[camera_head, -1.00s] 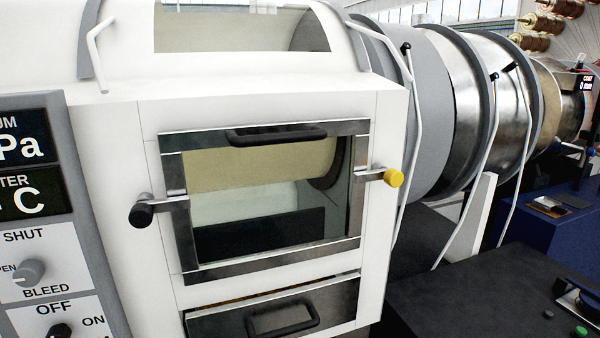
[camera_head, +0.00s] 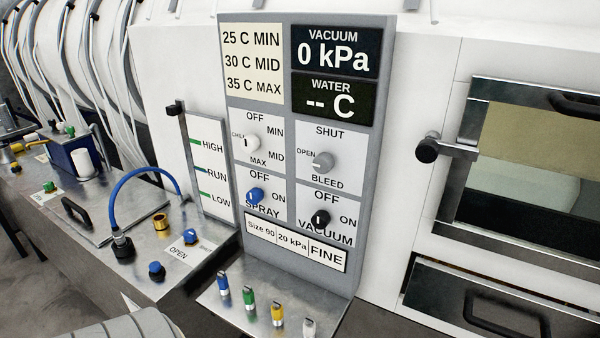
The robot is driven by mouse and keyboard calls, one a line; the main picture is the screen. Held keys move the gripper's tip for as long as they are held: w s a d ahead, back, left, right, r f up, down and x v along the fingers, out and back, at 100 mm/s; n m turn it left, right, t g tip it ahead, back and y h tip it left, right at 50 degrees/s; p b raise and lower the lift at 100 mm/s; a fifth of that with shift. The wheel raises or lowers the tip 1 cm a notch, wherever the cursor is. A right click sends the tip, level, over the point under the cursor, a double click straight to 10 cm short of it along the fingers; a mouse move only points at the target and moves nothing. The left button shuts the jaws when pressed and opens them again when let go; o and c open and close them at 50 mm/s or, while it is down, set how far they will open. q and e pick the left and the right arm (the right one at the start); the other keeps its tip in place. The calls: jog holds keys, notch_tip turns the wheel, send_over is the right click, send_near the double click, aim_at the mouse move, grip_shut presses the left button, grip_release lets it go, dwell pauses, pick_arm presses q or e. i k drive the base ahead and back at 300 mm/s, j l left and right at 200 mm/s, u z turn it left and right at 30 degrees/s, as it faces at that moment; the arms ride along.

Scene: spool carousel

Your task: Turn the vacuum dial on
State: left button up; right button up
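The vacuum dial (camera_head: 320,217) is a small black knob at the lower right of the control panel (camera_head: 283,240). OFF is printed above it, ON to its right and VACUUM below. Its exact pointing is too small to read surely. The vacuum display (camera_head: 335,52) at the panel's top right reads 0 kPa. Neither of my grippers shows in the view, and nothing touches the dial.
A blue spray dial (camera_head: 254,195) sits left of the vacuum dial, with a grey bleed dial (camera_head: 323,162) above. A ledge with colored toggles (camera_head: 250,308) juts out below the panel. A black door latch (camera_head: 428,150) sticks out at right.

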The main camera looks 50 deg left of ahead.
aim_at(321, 219)
jog(key=u, duration=1.5)
jog(key=j+z, duration=0.1)
jog(key=j, duration=0.15)
jog(key=i, duration=0.05)
